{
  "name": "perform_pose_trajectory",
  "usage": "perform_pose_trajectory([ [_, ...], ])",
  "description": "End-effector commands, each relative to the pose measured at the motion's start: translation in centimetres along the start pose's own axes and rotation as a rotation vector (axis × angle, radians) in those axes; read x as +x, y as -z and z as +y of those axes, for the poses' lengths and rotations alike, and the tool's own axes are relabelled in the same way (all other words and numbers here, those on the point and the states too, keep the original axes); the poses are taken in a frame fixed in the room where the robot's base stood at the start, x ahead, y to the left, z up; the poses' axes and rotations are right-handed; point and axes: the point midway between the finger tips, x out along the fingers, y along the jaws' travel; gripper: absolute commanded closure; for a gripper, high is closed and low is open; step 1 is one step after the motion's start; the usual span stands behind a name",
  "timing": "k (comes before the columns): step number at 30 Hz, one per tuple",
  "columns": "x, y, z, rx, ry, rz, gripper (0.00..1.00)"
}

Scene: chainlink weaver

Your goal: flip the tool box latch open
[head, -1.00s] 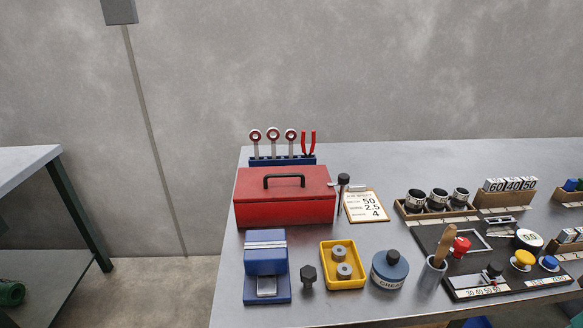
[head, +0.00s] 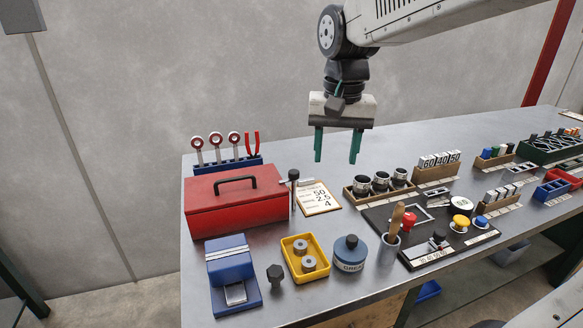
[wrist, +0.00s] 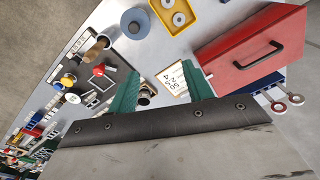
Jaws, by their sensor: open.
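The red tool box (head: 235,211) with a black handle sits at the left end of the bench, lid closed. It also shows at upper right in the wrist view (wrist: 240,52). A dark upright lever-like piece (head: 293,190) with a black top stands by its right end; I cannot tell whether this is the latch. No other latch is clear on the front. My gripper (head: 336,160) hangs above the bench, right of the box and behind the card, green fingers down, apart and empty. Its fingers also show in the wrist view (wrist: 160,74).
A white number card (head: 318,198) lies right of the box. A blue rack (head: 228,166) with ring-ended tools and red pliers stands behind it. In front are a blue block device (head: 232,270), yellow tray (head: 288,246) and grease pot (head: 350,255). Cups in a wooden rack (head: 378,189) stand to the right.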

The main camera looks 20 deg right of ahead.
Motion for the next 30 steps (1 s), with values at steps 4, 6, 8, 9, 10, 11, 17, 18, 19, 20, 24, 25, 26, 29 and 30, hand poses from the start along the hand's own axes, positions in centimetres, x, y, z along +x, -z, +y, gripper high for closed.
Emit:
perform_pose_trajectory([
  [4,2.0,6.8,-3.8,0.143,-0.013,-0.026,0.50],
  [6,3.2,9.5,-5.3,0.204,-0.018,-0.033,0.50],
  [8,4.2,11.4,-6.4,0.251,-0.022,-0.038,0.50],
  [9,4.9,12.5,-7.0,0.278,-0.024,-0.040,0.50],
  [10,5.3,13.2,-7.4,0.295,-0.026,-0.041,0.50],
  [11,5.8,13.8,-7.8,0.312,-0.027,-0.043,0.50],
  [17,7.5,15.9,-9.0,0.369,-0.032,-0.047,0.50],
  [18,7.9,15.9,-9.1,0.372,-0.032,-0.048,0.50],
  [19,8.2,15.9,-9.1,0.373,-0.033,-0.049,0.50],
  [20,8.6,15.9,-9.1,0.374,-0.034,-0.049,0.50],
  [24,10.7,15.8,-9.0,0.373,-0.034,-0.049,0.50],
  [25,11.2,15.7,-9.0,0.373,-0.034,-0.049,0.50],
  [26,11.7,15.7,-8.9,0.373,-0.034,-0.049,0.50],
  [29,13.2,15.6,-8.9,0.373,-0.034,-0.049,0.50],
  [30,13.7,15.6,-8.9,0.373,-0.033,-0.048,0.50],
])
